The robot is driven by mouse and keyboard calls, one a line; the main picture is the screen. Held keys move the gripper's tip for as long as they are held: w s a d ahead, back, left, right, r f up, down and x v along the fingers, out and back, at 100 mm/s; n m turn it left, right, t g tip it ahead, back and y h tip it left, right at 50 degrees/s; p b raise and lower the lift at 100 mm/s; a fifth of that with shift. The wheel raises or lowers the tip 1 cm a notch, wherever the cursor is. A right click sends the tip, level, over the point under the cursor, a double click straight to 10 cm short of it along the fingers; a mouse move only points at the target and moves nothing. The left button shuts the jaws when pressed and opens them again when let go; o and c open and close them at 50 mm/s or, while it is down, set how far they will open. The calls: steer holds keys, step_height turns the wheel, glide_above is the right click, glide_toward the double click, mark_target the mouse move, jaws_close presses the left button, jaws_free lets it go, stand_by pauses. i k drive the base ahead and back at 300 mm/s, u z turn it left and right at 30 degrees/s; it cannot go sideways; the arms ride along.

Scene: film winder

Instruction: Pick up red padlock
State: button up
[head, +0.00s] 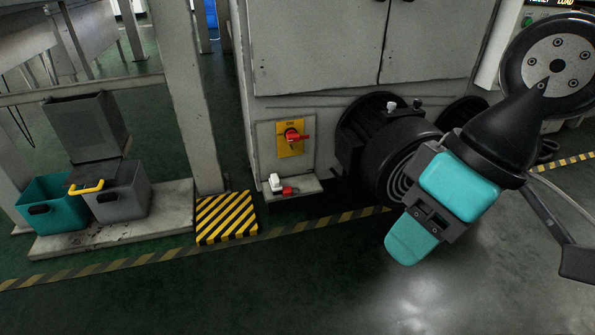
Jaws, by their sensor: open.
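A small red block-like thing (288,190), which looks like the red padlock, lies on a low grey ledge (304,189) at the foot of the machine cabinet. It is too small to make out its shackle. A small white object (275,182) stands right beside it on the left. My gripper (433,217), with teal pads, hangs at the right, well apart from the padlock and nearer to me. It is open, and I see nothing held in it.
A red rotary switch (293,136) on a yellow plate sits just above the ledge. A black motor (387,150) stands to the right. A striped yellow-black block (226,217) and teal (48,205) and grey (122,198) bins are left. The front floor is clear.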

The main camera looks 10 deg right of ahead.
mark_target(288, 191)
steer(key=k, duration=0.95)
steer(key=u, duration=0.4)
steer(key=i, duration=0.4)
steer(key=u, duration=1)
steer(key=i, duration=1.65)
steer(key=z, duration=0.9)
steer(key=i, duration=0.75)
steer(key=z, duration=0.8)
